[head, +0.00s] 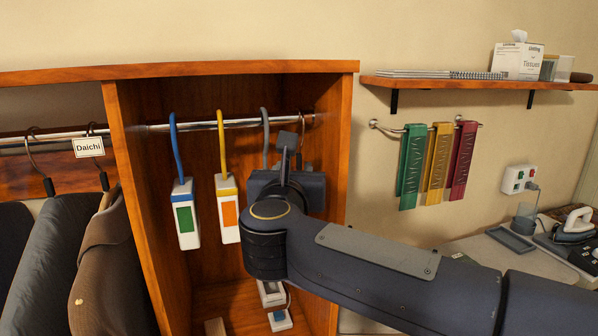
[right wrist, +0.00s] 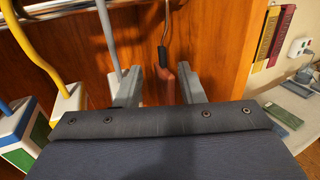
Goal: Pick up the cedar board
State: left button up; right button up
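A slim reddish-brown piece (right wrist: 170,90) hangs under a metal hook with a black sleeve in the right wrist view; it may be the cedar board, but I see only its upper part. My right gripper (right wrist: 172,84) has its two grey fingers apart, one on each side of this piece, with no clear contact. In the head view my right gripper (head: 287,165) is inside the wooden cabinet, near the rail's right end, and my own arm hides most of what hangs there. My left gripper is not in view.
A white unit with a green panel (head: 186,220) and one with an orange panel (head: 229,215) hang left of my right gripper. The cabinet's right wall (head: 335,150) is close on the right.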

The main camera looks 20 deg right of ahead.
aim_at(299, 156)
jog(key=p+x, duration=0.2)
jog(key=x, duration=0.4)
jog(key=shift+w+d+r+p, duration=0.1)
jog(key=shift+w+d+p, duration=0.1)
jog(key=shift+w+p, duration=0.15)
jog(key=shift+w+d, duration=0.1)
jog(key=shift+w, duration=0.1)
jog(key=shift+c, duration=0.4)
grip_shut()
